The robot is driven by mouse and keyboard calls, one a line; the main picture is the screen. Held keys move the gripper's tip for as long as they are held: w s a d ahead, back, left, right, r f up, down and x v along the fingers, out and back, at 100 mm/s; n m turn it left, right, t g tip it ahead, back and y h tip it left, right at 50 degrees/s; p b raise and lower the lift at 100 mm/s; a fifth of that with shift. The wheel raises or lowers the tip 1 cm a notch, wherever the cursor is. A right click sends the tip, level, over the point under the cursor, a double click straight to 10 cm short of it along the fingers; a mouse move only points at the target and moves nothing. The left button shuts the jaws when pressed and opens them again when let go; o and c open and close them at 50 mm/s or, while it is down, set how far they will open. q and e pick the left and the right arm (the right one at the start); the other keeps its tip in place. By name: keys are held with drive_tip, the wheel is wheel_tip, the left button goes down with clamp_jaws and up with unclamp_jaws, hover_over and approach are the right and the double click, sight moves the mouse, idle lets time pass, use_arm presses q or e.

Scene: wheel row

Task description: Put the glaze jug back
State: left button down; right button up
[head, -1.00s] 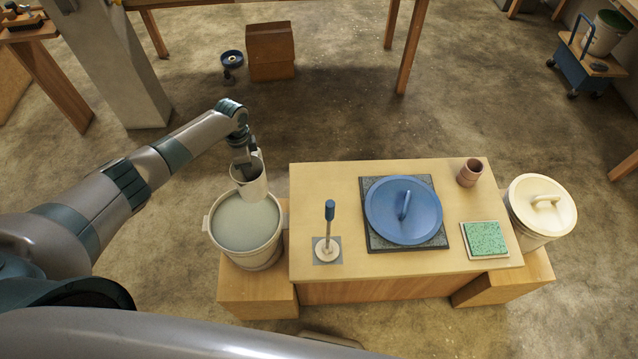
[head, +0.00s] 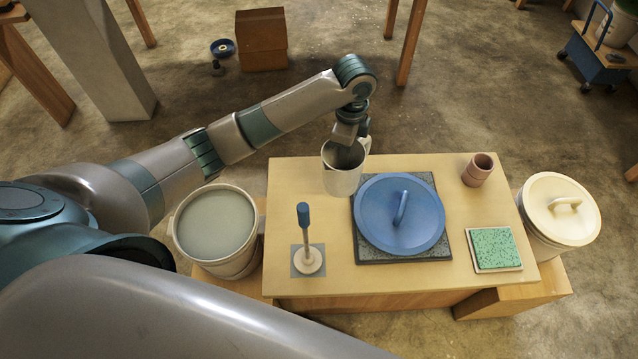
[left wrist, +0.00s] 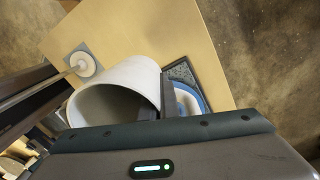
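The glaze jug (head: 342,178), a pale grey cylinder with a handle, is at the back of the table, just left of the blue lid. My left gripper (head: 347,150) is shut on its rim side from above. In the left wrist view the jug (left wrist: 112,88) shows its open mouth, with the dark finger (left wrist: 166,96) against its wall. Whether its base touches the table cannot be told. The glaze bucket (head: 215,222), open and full of grey-green liquid, stands left of the table. My right gripper is not in view.
On the table (head: 300,185) are a blue lid (head: 399,214) on a dark slab, a brush-like tool (head: 306,240) on a grey tile, a green tile (head: 494,248) and a brown cup (head: 478,169). A cream lidded bucket (head: 560,208) stands right. The table's back-left area is bare.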

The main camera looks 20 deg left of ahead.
use_arm(q)
drive_tip(key=shift+d+r, duration=0.1)
drive_tip(key=shift+d, duration=0.05)
drive_tip(key=shift+s+r, duration=0.1)
drive_tip(key=w+a+f+p, duration=0.2)
drive_tip(key=a+f, duration=0.5)
drive_tip(key=a, duration=0.4)
drive_tip(key=shift+a+p, duration=0.25)
drive_tip(key=shift+p, duration=0.15)
drive_tip(key=shift+w, duration=0.1)
drive_tip(key=shift+f+p, duration=0.55)
drive_tip(key=shift+f, duration=1.5)
